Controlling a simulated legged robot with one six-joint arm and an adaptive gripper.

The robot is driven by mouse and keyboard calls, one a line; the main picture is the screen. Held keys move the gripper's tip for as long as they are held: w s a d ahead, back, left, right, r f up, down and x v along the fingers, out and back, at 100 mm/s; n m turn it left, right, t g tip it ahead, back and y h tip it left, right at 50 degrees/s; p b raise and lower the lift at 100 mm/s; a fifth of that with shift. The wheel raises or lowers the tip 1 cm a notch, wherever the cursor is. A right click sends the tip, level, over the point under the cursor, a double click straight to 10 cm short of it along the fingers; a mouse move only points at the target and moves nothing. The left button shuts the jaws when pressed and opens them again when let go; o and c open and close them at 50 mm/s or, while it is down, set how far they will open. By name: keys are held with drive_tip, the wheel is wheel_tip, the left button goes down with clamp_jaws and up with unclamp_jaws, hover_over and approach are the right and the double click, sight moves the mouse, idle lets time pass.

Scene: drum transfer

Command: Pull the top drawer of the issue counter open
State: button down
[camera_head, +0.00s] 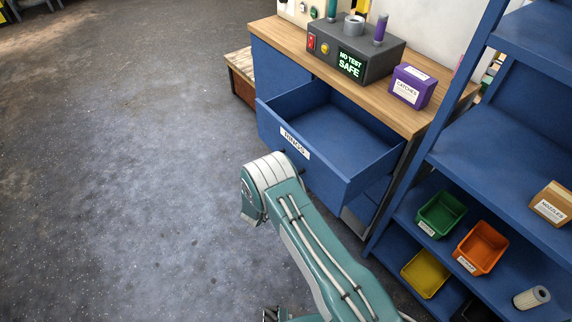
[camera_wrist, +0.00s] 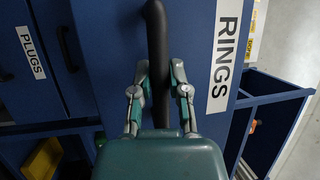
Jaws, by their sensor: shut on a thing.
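The issue counter (camera_head: 272,33) has a wooden top and a blue body. Its top drawer (camera_head: 328,172), labelled RINGS, stands well out from the body, and its visible interior is empty. In the wrist view the dark bar handle (camera_wrist: 157,35) runs upright in the picture across the blue drawer front (camera_wrist: 110,50), beside the RINGS label (camera_wrist: 224,55). My gripper (camera_wrist: 160,70) is shut on this handle, one finger on each side. In the head view my arm hides the gripper and handle.
A drawer labelled PLUGS (camera_wrist: 32,55) shows in the wrist view. A grey test box (camera_head: 350,50) and a purple box (camera_head: 411,86) stand on the counter. A blue shelf (camera_head: 490,150) with bins is close on the right. The floor at left is clear.

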drive_tip(key=shift+s+f, duration=0.1)
drive_tip(key=shift+f, duration=0.2)
drive_tip(key=c, duration=0.6)
unclamp_jaws()
drive_tip(key=shift+r, duration=0.1)
drive_tip(key=v, duration=1.2)
drive_tip(key=shift+a, duration=0.1)
